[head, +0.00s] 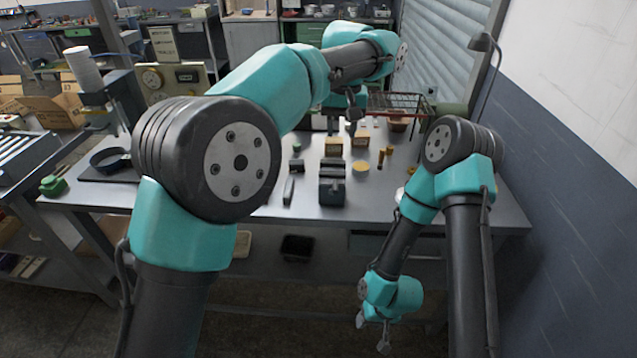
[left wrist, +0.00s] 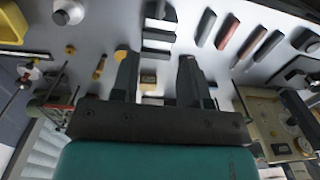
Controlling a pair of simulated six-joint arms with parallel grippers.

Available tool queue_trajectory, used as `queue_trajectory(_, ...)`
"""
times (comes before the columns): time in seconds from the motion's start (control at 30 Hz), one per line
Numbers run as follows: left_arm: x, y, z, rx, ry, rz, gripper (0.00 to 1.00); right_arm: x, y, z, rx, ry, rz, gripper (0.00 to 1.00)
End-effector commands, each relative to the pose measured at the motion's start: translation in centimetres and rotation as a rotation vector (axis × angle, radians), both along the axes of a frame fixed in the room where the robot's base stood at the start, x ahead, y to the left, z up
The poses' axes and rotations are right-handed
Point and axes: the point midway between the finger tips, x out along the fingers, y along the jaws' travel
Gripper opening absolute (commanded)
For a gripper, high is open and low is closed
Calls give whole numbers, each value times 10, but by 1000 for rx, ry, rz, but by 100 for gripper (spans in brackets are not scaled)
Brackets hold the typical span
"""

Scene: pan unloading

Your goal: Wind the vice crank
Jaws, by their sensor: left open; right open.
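A dark grey blocky object (head: 332,190), which looks like the vice, stands near the front middle of the grey workbench (head: 420,205) in the head view. I cannot make out its crank. My left gripper (head: 352,108) is open and empty, above the far part of the bench beyond this block. In the left wrist view its two fingers (left wrist: 157,75) are spread apart, with dark blocks (left wrist: 158,38) on the bench seen beyond them; I cannot tell which is the vice. My right gripper (head: 372,332) is open and empty, low in front of the bench edge.
A smaller dark block (head: 297,166), a yellow disc (head: 360,167) and brass pieces (head: 381,157) lie near the vice-like block. A red wire rack (head: 395,102) stands at the back right. A wall (head: 570,190) closes the right side.

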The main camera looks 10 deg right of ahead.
Motion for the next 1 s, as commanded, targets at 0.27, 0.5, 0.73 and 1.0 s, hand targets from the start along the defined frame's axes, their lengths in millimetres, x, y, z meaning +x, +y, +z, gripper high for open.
queue_trajectory(0.27,0,-1,6,12,-10,2,41,0,0,0,0,0,-1,43)
queue_trajectory(0.5,0,-1,1,10,-9,2,41,0,0,0,0,0,-1,43)
queue_trajectory(0.73,0,0,-25,11,-7,1,41,0,0,0,0,0,0,43)
queue_trajectory(1.0,1,2,-71,13,-7,2,41,0,0,0,0,0,0,43)
